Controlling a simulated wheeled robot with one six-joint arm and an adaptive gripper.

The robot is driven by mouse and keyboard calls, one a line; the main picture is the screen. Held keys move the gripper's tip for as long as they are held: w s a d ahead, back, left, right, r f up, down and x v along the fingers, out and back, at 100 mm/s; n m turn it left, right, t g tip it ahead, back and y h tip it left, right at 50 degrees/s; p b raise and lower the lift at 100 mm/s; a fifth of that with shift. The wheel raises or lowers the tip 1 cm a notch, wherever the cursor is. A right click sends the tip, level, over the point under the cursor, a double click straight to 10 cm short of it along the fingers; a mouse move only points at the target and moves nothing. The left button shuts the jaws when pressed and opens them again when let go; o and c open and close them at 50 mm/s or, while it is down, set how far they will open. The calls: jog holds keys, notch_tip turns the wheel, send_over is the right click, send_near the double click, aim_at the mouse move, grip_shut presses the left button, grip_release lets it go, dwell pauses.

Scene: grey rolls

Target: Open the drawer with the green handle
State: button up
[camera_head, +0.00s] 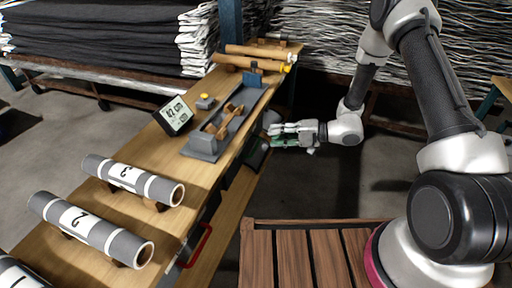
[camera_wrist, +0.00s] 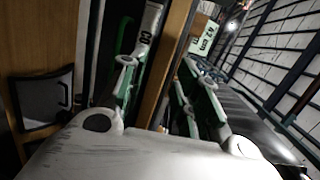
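My gripper (camera_head: 273,132) reaches in from the right, beside the long edge of the wooden workbench (camera_head: 232,176), at about the height of its top. In the wrist view my gripper (camera_wrist: 160,68) has its two fingers, with green parts, spread apart. The bench's wooden edge shows beyond the gap, and I see nothing held. A dark unit (camera_head: 256,152) under the bench lies just below and left of my fingers. A drawer with a red handle (camera_head: 196,246) is under the nearer part of the bench.
Grey rolls (camera_head: 133,178) with numbered labels lie on the bench, near a small display (camera_head: 174,115) and a grey fixture (camera_head: 225,125). Brown rolls (camera_head: 254,57) lie at the far end. A slatted wooden surface (camera_head: 300,258) is in front. Stacked sheets fill the back.

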jog(key=m+t, duration=0.1)
jog(key=t, duration=0.1)
send_near(256, 146)
jog(key=a, duration=0.2)
jog(key=f, duration=0.1)
jog(key=shift+m, duration=0.3)
jog(key=x, duration=0.5)
jog(key=w+x, duration=0.1)
jog(key=x, duration=0.2)
jog(key=shift+c, duration=0.5)
grip_shut()
jog(key=shift+s+d, duration=0.1)
